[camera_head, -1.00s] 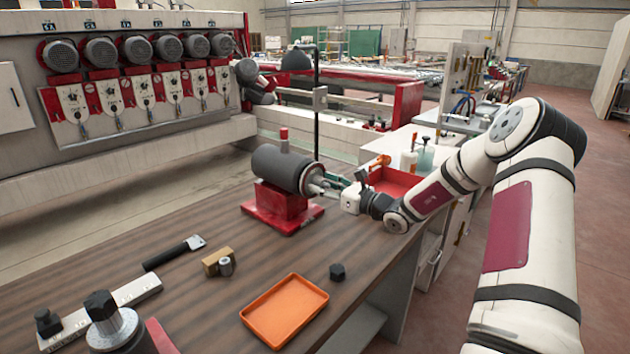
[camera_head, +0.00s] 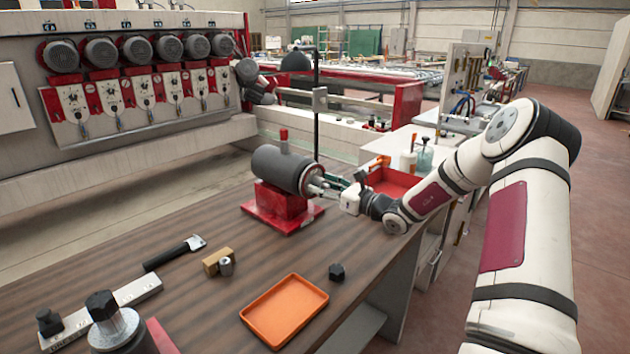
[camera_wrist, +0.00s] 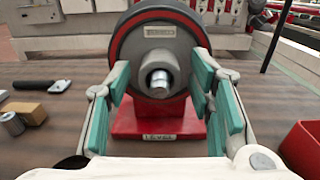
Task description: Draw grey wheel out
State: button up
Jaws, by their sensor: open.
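The grey wheel (camera_wrist: 185,42) is a round disc with a dark, reddish rim, mounted on the end of a dark grey motor (camera_head: 279,167). A bright metal shaft end sticks out of its hub in the wrist view. The motor sits on a red stand (camera_head: 281,207) on the wooden bench. My gripper (camera_wrist: 163,82) is open, with its teal-padded fingers to the left and right of the hub. In the head view, my gripper (camera_head: 325,184) is right at the wheel's face. I cannot tell whether the pads touch the wheel.
An orange tray (camera_head: 285,311), a black hex nut (camera_head: 337,272) and a wooden block (camera_head: 217,261) lie on the bench (camera_head: 190,290). A red bin (camera_head: 393,183) stands behind my gripper. A thin black post (camera_head: 317,100) rises behind the motor.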

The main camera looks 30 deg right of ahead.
grip_shut()
jog(key=shift+s+d+p, duration=0.2)
jog(key=shift+s+p, duration=0.25)
jog(key=shift+s, duration=0.2)
dwell(0.7)
jog(key=p+v, duration=0.3)
jog(key=v, duration=0.5)
jog(key=shift+p, duration=0.4)
dwell(0.8)
jog(key=shift+s+r, duration=0.1)
jog(key=p+v, duration=0.4)
jog(key=v, duration=0.6)
dwell(0.5)
